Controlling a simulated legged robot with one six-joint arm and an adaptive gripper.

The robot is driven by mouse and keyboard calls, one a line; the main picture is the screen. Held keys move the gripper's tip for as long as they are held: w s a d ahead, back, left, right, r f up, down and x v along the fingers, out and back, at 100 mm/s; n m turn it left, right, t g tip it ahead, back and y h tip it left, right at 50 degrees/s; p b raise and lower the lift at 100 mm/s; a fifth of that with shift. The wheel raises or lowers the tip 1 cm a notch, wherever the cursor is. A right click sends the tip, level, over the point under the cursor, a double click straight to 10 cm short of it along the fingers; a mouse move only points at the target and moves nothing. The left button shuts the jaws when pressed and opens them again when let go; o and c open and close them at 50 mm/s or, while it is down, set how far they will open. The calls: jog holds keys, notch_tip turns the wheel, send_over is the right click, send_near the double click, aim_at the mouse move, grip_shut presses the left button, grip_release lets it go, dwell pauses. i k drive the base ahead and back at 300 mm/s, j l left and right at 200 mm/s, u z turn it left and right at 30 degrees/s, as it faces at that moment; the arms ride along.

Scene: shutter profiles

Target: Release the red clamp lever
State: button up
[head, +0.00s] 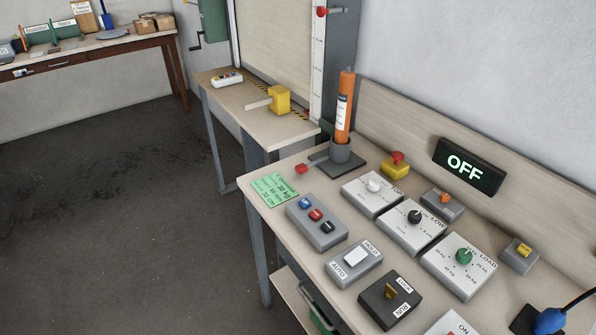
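A lever with a red knob (302,169) sticks out to the left from the dark base plate (348,164) on the bench. An orange cylinder (346,100) with a white label stands upright in a grey round holder (340,151) on that plate. A second red knob (321,12) with a short grey rod sits high on the post by the white scale. I cannot tell which of the two is the clamp lever. My gripper is not in view.
The bench carries a black OFF display (469,166), several control boxes such as the LOAD dial box (460,266), and a green note (273,189). A yellow block (279,99) sits on the lower table (250,122). The floor (120,220) at left is clear.

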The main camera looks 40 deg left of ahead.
aim_at(303, 168)
jog(key=k+j, duration=0.45)
jog(key=k+j+z, duration=0.1)
jog(key=k+j, duration=0.2)
jog(key=j, duration=0.25)
jog(key=i+j, duration=0.15)
jog(key=j, duration=0.2)
jog(key=i+j, duration=0.1)
jog(key=j, duration=0.2)
jog(key=i+j+z, duration=0.1)
jog(key=j, duration=0.25)
jog(key=i+j, duration=0.15)
jog(key=j, duration=0.15)
